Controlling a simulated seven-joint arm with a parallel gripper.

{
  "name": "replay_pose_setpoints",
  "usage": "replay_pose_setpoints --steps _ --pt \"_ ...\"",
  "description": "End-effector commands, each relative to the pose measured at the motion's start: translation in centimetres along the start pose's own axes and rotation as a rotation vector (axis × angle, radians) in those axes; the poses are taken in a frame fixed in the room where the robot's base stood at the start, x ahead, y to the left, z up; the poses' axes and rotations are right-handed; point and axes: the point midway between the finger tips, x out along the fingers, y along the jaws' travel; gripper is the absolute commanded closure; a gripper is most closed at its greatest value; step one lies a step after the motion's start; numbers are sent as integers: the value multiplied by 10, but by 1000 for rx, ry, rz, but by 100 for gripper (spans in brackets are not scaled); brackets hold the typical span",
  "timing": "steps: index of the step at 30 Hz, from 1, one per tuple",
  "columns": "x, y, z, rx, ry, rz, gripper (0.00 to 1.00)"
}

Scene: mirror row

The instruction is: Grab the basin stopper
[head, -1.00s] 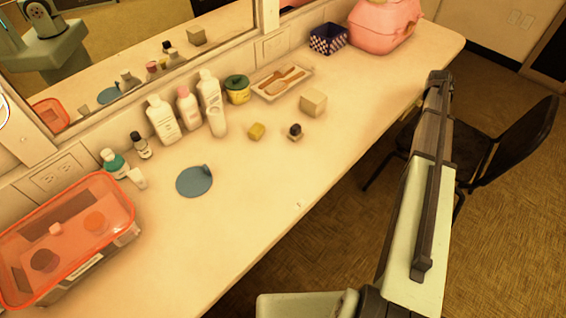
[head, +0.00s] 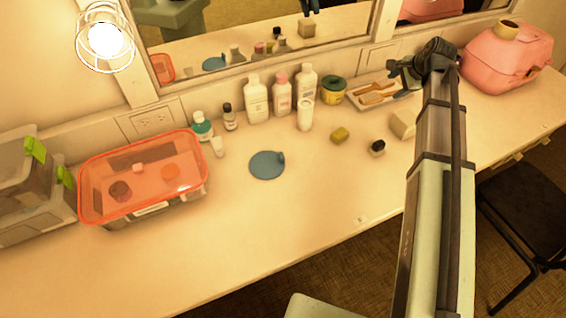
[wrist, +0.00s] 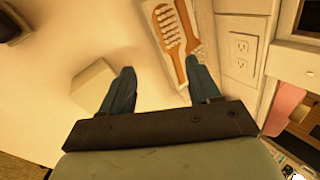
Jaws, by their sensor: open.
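A flat blue disc with a small raised tab, which looks like the basin stopper (head: 267,165), lies on the counter in the head view, left of the middle. Nothing covers it. My gripper (head: 401,79) is above the counter near the tray at the back, well to the right of the disc. In the wrist view my gripper (wrist: 160,78) has its two blue-grey fingers apart with nothing between them. The disc does not show in the wrist view.
Several bottles and a yellow-green jar (head: 333,90) line the mirror wall. An orange-lidded box (head: 145,170) is at left. The front counter is clear.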

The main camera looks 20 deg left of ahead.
Motion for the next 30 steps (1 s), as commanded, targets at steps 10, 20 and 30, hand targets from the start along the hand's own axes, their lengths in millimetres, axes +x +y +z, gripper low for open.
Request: replay_pose_setpoints --steps 10,20,30 --pt "-10 29 196 52 -245 236 38" --pt "-35 79 314 55 -343 477 38" --pt "-32 98 342 55 -355 539 38"
